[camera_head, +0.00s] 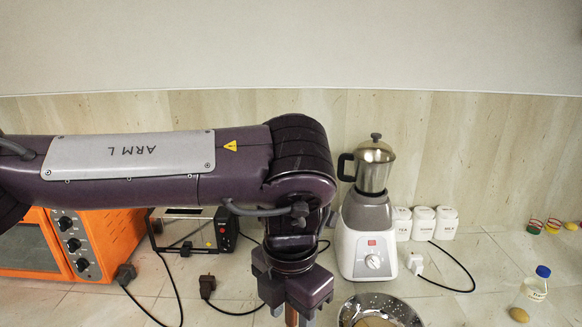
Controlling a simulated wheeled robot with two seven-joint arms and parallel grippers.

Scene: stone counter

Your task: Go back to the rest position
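My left arm crosses the view from the left, and its purple gripper (293,310) points down at the bottom edge, just left of the metal colander. The fingertips are cut off by the frame, so I cannot tell whether the gripper is open or shut. A brownish-orange strip shows between its parts; I cannot tell what it is. My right gripper is not in view.
Behind the arm stand an orange oven (105,240), a small black-and-silver appliance (222,230) and a blender (370,250). White canisters (424,222), a colander (412,316), a blue-capped bottle (532,288) and loose cables are on the counter. Counter space right of the canisters is fairly clear.

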